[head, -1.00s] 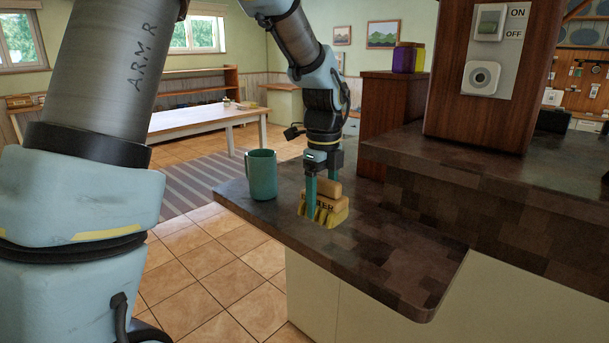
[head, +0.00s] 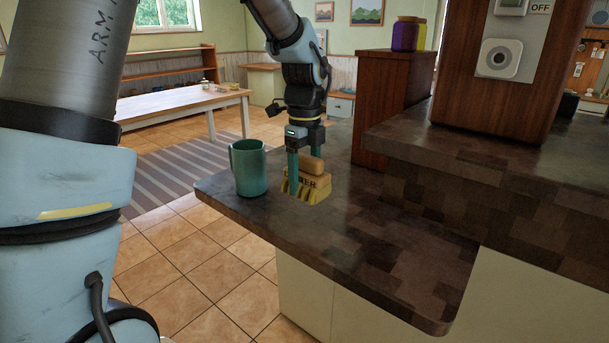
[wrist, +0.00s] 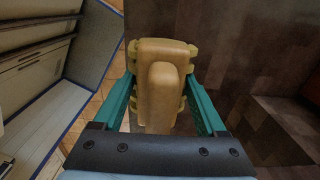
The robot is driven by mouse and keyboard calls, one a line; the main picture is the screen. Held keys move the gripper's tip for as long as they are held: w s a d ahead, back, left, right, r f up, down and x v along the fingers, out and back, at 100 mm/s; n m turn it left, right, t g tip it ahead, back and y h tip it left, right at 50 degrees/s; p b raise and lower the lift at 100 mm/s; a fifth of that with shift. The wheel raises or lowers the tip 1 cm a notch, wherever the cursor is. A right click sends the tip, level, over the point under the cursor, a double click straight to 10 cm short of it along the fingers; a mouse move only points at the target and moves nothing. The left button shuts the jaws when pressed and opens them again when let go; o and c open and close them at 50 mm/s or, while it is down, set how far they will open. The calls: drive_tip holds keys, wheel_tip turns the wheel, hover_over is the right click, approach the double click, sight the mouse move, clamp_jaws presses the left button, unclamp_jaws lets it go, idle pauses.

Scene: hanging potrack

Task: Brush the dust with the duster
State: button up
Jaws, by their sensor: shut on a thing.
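In the wrist view the duster (wrist: 160,85) sits between the two fingers (wrist: 162,100). It is at or just above the dark countertop (head: 350,240); I cannot tell whether it touches. I cannot make out any dust on the counter.
A teal mug (head: 248,170) stands close to the left of the duster, near the counter's edge. A raised counter level with a wooden pillar (head: 490,80) is on the right. The counter's front is clear.

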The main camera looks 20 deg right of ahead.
drive_tip(key=shift+f+b, duration=2)
drive_tip(key=shift+f, duration=2.2)
drive_tip(key=shift+f, duration=0.25)
drive_tip(key=o, duration=1.5)
drive_tip(key=shift+o, duration=0.2)
drive_tip(key=shift+r, duration=0.1)
wheel_tip(320, 180, up, 11)
drive_tip(key=shift+f+b, duration=0.2)
drive_tip(key=shift+b, duration=0.65)
drive_tip(key=s+a+f+n, duration=0.1)
drive_tip(key=a+f+n, duration=0.2)
drive_tip(key=a+n, duration=0.6)
drive_tip(key=s+a+f+n+t, duration=0.1)
drive_tip(key=a+f+n, duration=0.3)
drive_tip(key=a+n, duration=0.6)
drive_tip(key=s+a+f+n, duration=0.2)
drive_tip(key=a+f+n, duration=0.1)
drive_tip(key=a+n, duration=0.7)
drive_tip(key=shift+a+f+t, duration=0.3)
drive_tip(key=shift+a, duration=0.3)
